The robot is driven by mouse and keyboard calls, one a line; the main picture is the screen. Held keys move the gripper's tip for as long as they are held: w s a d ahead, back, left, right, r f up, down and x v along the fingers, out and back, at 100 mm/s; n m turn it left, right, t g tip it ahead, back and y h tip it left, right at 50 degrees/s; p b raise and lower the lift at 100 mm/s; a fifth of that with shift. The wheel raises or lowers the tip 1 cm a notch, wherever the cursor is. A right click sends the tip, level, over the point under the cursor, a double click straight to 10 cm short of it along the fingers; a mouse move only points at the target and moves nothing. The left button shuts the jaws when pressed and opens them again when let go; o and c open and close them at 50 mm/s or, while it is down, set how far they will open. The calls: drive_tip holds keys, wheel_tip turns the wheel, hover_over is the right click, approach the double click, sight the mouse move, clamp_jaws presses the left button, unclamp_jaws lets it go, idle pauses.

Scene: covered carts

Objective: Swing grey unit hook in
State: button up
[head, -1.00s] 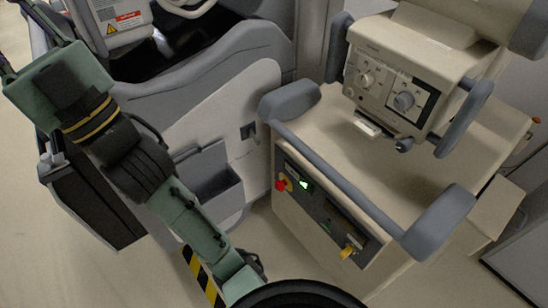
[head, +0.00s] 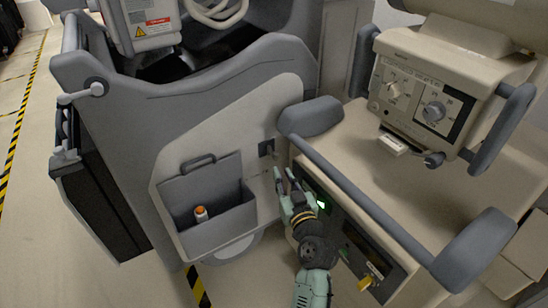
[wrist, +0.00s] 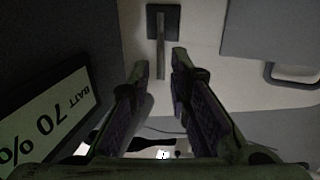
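The grey unit's hook (head: 266,148) is a small dark bracket on the unit's pale side panel. In the wrist view the hook (wrist: 161,50) shows as a dark square plate with a narrow bar sticking out from it. My gripper (head: 284,174) is just below and right of the hook in the head view. In the wrist view my gripper (wrist: 160,63) is open, and the bar's free end appears between its two fingertips. I cannot tell whether either finger touches the bar.
The beige cart (head: 425,205) with its grey rail (head: 355,190) stands close on the right. A grey pocket (head: 225,215) holding an orange-capped bottle (head: 201,214) is on the grey unit (head: 110,90). A battery display (wrist: 45,120) is close at left in the wrist view.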

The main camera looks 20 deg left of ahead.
sight(274, 157)
drive_tip(key=p+x, duration=0.2)
drive_tip(key=x, duration=0.7)
drive_tip(key=shift+c, duration=0.3)
clamp_jaws()
